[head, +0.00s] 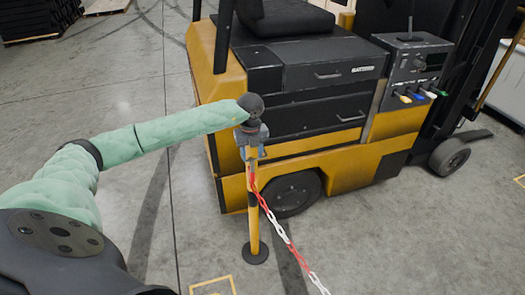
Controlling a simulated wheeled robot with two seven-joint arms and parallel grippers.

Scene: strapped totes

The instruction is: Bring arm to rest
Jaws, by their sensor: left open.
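My left arm, in a pale green sleeve, reaches in from the left side of the head view. Its left gripper (251,152) points down at the top of a yellow and black post (254,215). The gripper is open, with its jaws at the post's upper end. I cannot tell whether they touch it. The post stands upright on a round dark base. A red and white chain (283,237) hangs from near the post's top and runs down to the lower right. My right gripper is out of view.
A yellow and black forklift (345,175) stands close behind the post and gripper, filling the middle and right. A black pallet stack (38,18) is at the far upper left. Yellow floor markings (212,284) lie at the bottom. The grey floor to the left is clear.

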